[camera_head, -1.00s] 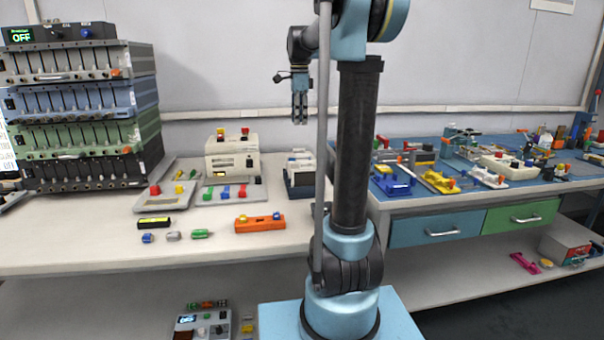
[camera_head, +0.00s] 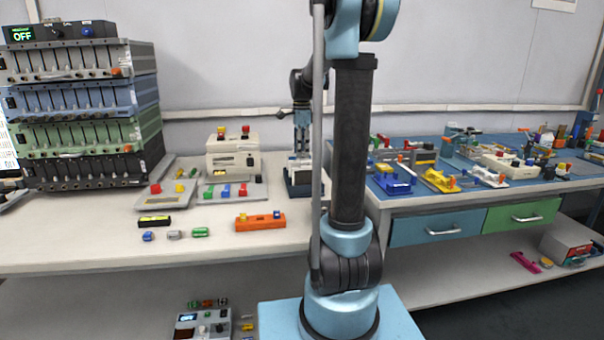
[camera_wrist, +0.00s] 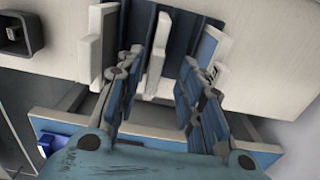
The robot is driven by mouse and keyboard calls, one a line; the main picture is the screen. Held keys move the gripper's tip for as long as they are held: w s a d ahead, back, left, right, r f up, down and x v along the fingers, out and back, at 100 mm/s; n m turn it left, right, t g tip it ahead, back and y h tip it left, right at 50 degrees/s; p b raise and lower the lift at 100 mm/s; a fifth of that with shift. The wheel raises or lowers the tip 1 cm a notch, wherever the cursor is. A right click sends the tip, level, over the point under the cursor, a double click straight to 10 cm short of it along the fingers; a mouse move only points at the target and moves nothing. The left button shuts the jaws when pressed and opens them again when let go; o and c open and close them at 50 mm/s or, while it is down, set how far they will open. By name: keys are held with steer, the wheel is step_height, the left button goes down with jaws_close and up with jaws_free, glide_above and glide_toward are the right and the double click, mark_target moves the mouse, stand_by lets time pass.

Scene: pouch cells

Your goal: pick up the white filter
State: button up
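In the wrist view, a thin white upright plate (camera_wrist: 157,62), which looks like the white filter, stands between the two fingers of my gripper (camera_wrist: 160,78). The gripper is open, with a gap visible on both sides of the plate. In the head view, my gripper (camera_head: 302,150) points down at the small white and dark device (camera_head: 300,188) at the back of the bench. The filter cannot be made out there, as the gripper and arm cover part of the device.
Other pale plates stand left (camera_wrist: 91,52) and right (camera_wrist: 212,48) of the fingers in the wrist view. A cream box (camera_head: 232,162) stands left of the device. An orange holder (camera_head: 260,223) lies nearer the bench's front edge. Stacked racks (camera_head: 80,110) fill the left end.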

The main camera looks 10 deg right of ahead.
steer(key=shift+s+d+f, duration=0.1)
steer(key=shift+s+f, duration=0.05)
steer(key=shift+f, duration=0.95)
steer(key=shift+s+d+f, duration=0.1)
steer(key=shift+f, duration=0.95)
jaws_close()
